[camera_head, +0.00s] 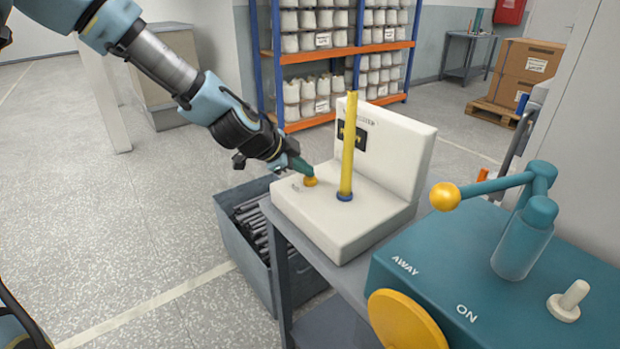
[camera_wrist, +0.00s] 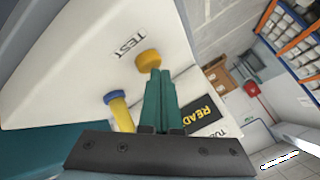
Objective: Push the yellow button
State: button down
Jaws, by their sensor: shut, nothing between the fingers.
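The yellow button (camera_head: 310,182) is a small round knob on the flat top of a white machine (camera_head: 334,222). In the wrist view the yellow button (camera_wrist: 148,58) is beside the printed word TEST. My gripper (camera_head: 298,166) comes down from the upper left, with its green fingers shut and empty. In the wrist view the fingertips of my gripper (camera_wrist: 158,72) are right at the button's edge, touching or very close; I cannot tell which. Part of the button is hidden by the fingertips in the head view.
A tall yellow rod (camera_head: 349,150) in a blue collar stands right of the button. The white machine's upright back with a dark display rises behind. A teal machine (camera_head: 470,262) with a yellow-knobbed lever (camera_head: 445,196) is at the right. A grey bin (camera_head: 243,240) stands lower left.

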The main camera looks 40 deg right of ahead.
aim_at(306, 179)
jog(key=shift+f, duration=0.25)
jog(key=shift+r, duration=0.1)
dwell(0.3)
jog(key=shift+r+p, duration=0.45)
jog(key=shift+r, duration=0.4)
jog(key=shift+r, duration=0.15)
jog(key=shift+r+p, duration=1.75)
jog(key=shift+r, duration=0.65)
